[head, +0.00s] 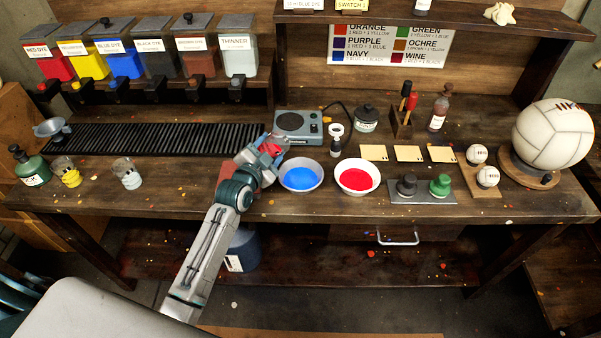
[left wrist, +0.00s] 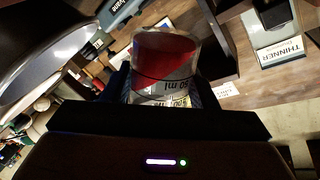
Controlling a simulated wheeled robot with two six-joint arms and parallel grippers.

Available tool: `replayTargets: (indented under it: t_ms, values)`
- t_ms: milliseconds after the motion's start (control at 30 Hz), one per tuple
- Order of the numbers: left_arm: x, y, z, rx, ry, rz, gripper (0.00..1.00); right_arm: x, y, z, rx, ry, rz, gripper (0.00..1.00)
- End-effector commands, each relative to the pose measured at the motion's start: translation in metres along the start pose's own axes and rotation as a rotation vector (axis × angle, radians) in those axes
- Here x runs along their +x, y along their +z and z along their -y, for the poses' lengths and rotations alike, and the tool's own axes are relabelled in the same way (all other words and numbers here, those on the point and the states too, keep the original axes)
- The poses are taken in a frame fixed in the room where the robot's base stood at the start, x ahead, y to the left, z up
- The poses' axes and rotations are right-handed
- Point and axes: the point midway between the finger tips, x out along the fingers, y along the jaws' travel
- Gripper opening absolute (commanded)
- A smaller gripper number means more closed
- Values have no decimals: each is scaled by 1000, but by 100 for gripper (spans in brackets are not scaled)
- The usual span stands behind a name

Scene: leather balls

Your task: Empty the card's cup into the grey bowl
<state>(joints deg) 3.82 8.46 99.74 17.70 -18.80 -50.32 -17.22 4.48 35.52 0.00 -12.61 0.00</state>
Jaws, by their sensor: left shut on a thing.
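My left gripper (head: 268,152) is shut on a clear cup with red liquid (left wrist: 165,62), held above the bench left of the bowls. The cup's side carries a ml mark; the liquid's edge slants in the left wrist view. In the head view the red of the cup (head: 271,147) shows between the fingers. A grey-rimmed bowl (head: 301,188) with blue liquid stands just right of the gripper, and a white bowl (head: 357,191) with red liquid stands right of that. A small grey metal bowl (head: 49,127) stands at the far left. My right gripper is not in view.
A teal scale-like box (head: 298,126) stands behind the bowls. Three pale cards (head: 408,153) lie to the right. Two cups (head: 126,174) (head: 67,172) and a green bottle (head: 29,165) stand at the left. A slatted black rack (head: 160,139) lies behind them. Dye bins (head: 126,60) line the back.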

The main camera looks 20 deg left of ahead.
Motion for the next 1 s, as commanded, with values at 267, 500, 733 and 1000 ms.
replayTargets:
  t_ms: [267, 500, 733, 1000]
  values:
    - [0, -1, 0, 37, -1, 4, 29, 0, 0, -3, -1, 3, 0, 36]
    - [0, 2, -3, 69, -1, 9, 29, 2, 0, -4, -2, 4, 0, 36]
    - [1, 4, -4, 101, -1, 13, 29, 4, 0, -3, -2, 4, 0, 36]
    - [1, 6, -6, 138, -1, 18, 29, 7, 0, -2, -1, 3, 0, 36]
